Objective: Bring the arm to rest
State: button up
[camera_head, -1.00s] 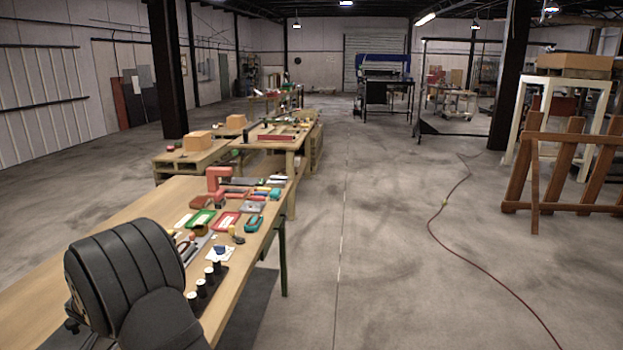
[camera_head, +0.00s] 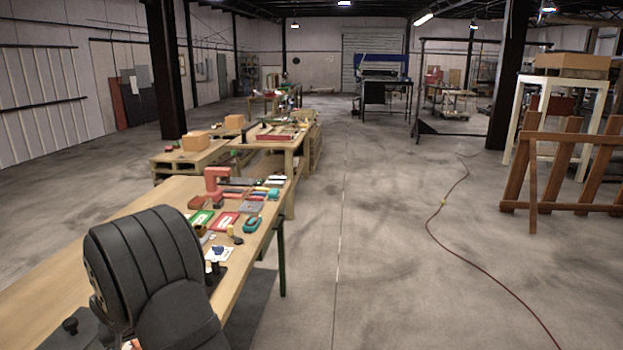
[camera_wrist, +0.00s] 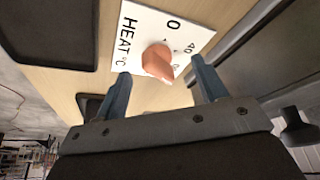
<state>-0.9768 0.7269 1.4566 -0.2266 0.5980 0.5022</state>
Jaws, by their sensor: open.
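My gripper (camera_wrist: 160,92) shows in the wrist view with its two blue-grey fingers apart and nothing between them. Past the fingertips is a white panel (camera_wrist: 139,32) marked "HEAT °C" with an orange-brown knob (camera_wrist: 157,62) on it. The knob appears between and beyond the fingertips; whether a finger touches it I cannot tell. In the head view my dark arm covers the near left part of the wooden table (camera_head: 130,212), and my gripper is hidden there.
Another bench (camera_head: 270,141) stands behind. A red cable (camera_head: 456,250) runs over the floor at right, near a wooden rack (camera_head: 560,170). The middle floor is clear.

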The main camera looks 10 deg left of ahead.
jog(key=shift+w+n+g+y, duration=0.1)
jog(key=shift+n+g+y, duration=0.35)
jog(key=shift+n, duration=1.15)
